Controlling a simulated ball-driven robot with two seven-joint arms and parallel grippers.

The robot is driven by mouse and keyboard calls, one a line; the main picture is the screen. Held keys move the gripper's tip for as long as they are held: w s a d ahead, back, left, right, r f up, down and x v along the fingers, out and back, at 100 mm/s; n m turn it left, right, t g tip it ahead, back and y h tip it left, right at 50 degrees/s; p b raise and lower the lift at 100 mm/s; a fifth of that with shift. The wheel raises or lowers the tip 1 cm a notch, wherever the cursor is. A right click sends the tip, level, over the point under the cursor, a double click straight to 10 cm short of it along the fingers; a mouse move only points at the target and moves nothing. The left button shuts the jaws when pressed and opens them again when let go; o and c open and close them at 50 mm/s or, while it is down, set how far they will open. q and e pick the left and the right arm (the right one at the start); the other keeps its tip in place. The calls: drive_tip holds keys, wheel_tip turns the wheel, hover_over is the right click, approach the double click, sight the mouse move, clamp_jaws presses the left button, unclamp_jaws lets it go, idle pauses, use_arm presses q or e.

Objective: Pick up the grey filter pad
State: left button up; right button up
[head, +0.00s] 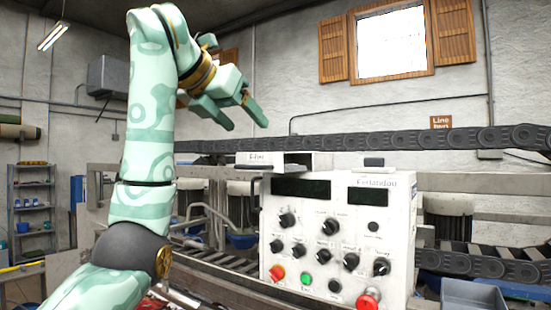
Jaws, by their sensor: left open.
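My left gripper (247,124) is raised in the upper middle of the head view, above and behind the control box's top edge as seen here. Its two green fingers point down and to the right, spread apart with nothing between them. I cannot pick out the grey filter pad with certainty. A small dark grey block (374,161) sits on top of the white control box, but I cannot tell what it is. My right gripper is not in view.
The white control box (318,215) with knobs and buttons fills the lower middle. Black chain conveyors (400,141) run behind it. A grey bin (473,294) stands at lower right. Shelves (33,200) stand at far left. The air right of my gripper looks clear.

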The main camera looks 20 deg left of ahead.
use_arm(q)
drive_tip(key=p+x, duration=0.2)
drive_tip(key=x, duration=0.5)
drive_tip(key=shift+p, duration=0.4)
drive_tip(key=p+x, duration=0.1)
drive_tip(key=x, duration=0.1)
drive_tip(key=p+x, duration=0.1)
drive_tip(key=x, duration=0.1)
drive_tip(key=shift+w+a+f, duration=0.15)
drive_tip(key=shift+w, duration=0.2)
drive_tip(key=shift+w+f, duration=0.1)
drive_tip(key=shift+w, duration=0.1)
drive_tip(key=shift+s, duration=0.1)
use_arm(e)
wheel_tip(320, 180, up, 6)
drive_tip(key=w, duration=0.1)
use_arm(q)
drive_tip(key=c, duration=1.1)
